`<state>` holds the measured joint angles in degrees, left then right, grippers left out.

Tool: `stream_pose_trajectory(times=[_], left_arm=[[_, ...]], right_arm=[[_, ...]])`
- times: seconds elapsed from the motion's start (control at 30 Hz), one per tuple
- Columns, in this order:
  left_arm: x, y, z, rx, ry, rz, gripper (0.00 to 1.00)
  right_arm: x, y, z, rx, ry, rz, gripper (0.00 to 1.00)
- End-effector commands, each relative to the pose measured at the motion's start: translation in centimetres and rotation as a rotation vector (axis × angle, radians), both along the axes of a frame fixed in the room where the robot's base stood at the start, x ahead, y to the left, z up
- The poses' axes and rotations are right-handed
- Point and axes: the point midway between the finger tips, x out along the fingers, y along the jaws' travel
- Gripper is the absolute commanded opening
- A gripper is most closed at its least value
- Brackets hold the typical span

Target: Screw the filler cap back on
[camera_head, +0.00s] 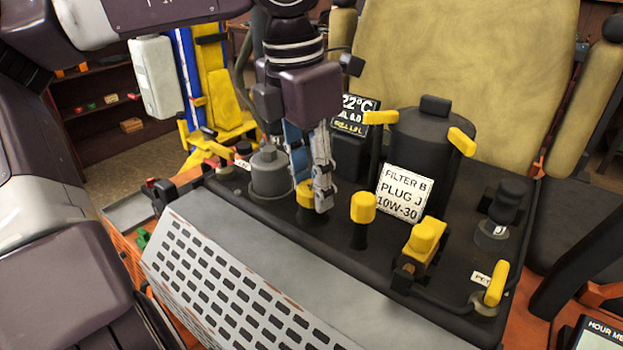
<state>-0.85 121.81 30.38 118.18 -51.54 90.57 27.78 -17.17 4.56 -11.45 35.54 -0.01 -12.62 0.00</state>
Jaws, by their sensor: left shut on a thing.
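My left gripper (314,192) points down over the dark engine deck, its fingers shut around a yellow cap (303,196). The cap is upright, and the fingers hide part of it. It sits at the top of a short black neck (308,214); I cannot tell whether it is seated on it or just above it. A second yellow cap (363,207) stands on its own black neck to the right, apart from the gripper. My right gripper is not in view.
Close by are a grey round canister (269,174), a black cylinder (426,145) with yellow handles, and a sign reading FILTER B, PLUG J, 10W-30 (403,193). A yellow lever (425,238) and a black knob (507,200) stand to the right. A perforated grey panel (245,285) is in front.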

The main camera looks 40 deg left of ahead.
Motion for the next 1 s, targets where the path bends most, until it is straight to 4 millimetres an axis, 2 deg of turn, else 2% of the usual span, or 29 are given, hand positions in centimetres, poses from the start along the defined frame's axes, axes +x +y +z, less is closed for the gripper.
stream_pose_trajectory(times=[0.2, 0.6, 1.0], left_arm=[[-0.2, 0.0, -0.2, -0.001, 0.011, -0.049, 0.06], [-0.2, 0.0, -0.2, -0.005, 0.013, -0.500, 0.06], [-0.2, 0.0, -0.4, -0.003, 0.014, -0.557, 0.06]], right_arm=[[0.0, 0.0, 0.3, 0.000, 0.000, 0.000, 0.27], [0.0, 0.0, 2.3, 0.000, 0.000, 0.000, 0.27], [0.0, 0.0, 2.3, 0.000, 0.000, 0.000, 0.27]])
